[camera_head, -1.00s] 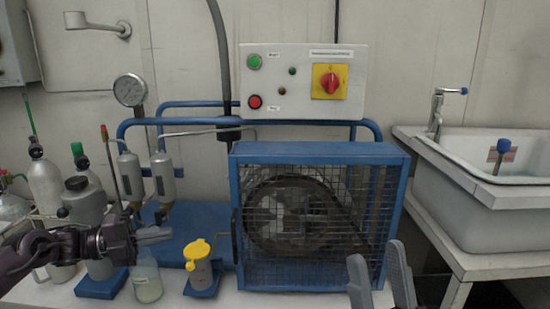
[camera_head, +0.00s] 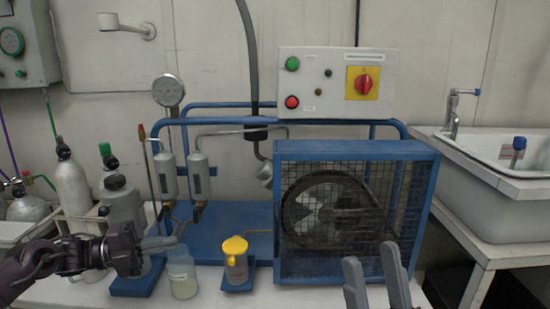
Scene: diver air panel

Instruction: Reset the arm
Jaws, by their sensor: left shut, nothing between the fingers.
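My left gripper (camera_head: 160,243) reaches in from the left over the front of the bench. Its fingers are closed together, with nothing seen between them. In the picture they lie just above a clear bottle (camera_head: 182,275) of pale liquid; whether they touch it is unclear. My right gripper (camera_head: 376,284) shows at the bottom, in front of the blue caged compressor (camera_head: 350,265). Its two grey fingers stand apart and empty. The rest of the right arm is out of view.
A yellow-topped cup (camera_head: 236,262) stands right of the bottle. Gas cylinders (camera_head: 72,188) stand at the left. A control box (camera_head: 335,82) with buttons and a red switch sits above the cage. A sink (camera_head: 490,195) is at the right.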

